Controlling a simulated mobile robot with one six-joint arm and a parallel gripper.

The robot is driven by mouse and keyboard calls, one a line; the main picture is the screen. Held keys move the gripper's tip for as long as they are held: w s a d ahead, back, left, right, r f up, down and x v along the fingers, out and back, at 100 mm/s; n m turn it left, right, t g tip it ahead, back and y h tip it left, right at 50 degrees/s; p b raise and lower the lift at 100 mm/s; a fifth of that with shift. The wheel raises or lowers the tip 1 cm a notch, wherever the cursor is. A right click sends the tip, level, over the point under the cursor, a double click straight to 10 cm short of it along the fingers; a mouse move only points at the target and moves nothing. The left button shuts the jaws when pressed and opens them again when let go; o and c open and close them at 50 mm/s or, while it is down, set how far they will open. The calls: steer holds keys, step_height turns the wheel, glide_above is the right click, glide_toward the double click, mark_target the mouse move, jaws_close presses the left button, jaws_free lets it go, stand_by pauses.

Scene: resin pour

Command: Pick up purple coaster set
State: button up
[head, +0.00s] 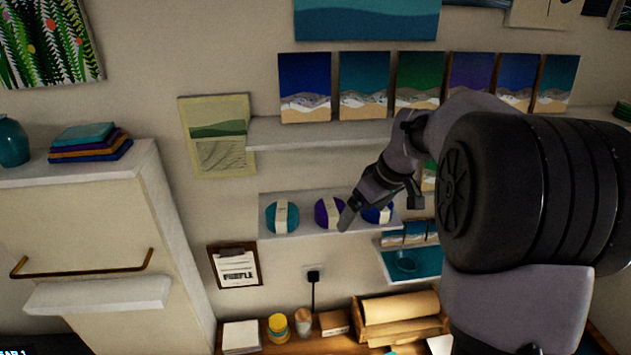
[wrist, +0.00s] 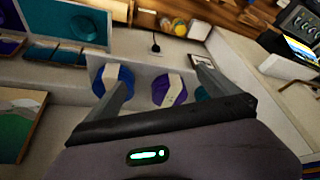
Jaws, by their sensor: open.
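The purple coaster set (head: 325,212) is a round bundle with a pale paper band, standing on a small wall shelf between a teal set and a blue set. One finger of my gripper (head: 380,207) covers part of its right side in the head view. In the wrist view the purple set (wrist: 179,93) shows between the spread fingers of my gripper (wrist: 162,66), which is open and empty. The depth gap between fingers and set is hard to judge.
The teal coaster set (head: 271,217) stands left of the purple one. The blue set (head: 384,214) stands to its right, partly behind my gripper. A shelf (head: 330,133) with several beach pictures is above. A clipboard (head: 234,266) hangs below left.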

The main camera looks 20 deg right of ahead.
steer(key=w+a+p, duration=0.2)
steer(key=w, duration=0.1)
steer(key=p, duration=0.2)
glide_above(330, 206)
steer(key=s, duration=0.1)
steer(key=shift+s+d+f, duration=0.15)
steer(key=shift+s+d, duration=0.05)
steer(key=shift+d, duration=0.2)
steer(key=x, duration=0.2)
steer(key=p+x, duration=0.1)
steer(key=x, duration=0.1)
steer(key=shift+s+a+f, duration=0.1)
steer(key=shift+s+f, duration=0.05)
steer(key=shift+f, duration=0.1)
steer(key=shift+w+f, duration=0.15)
steer(key=shift+w, duration=0.1)
steer(key=shift+s, duration=0.3)
steer(key=c, duration=1)
steer(key=shift+w, duration=0.1)
steer(key=c, duration=0.7)
steer(key=shift+b, duration=0.5)
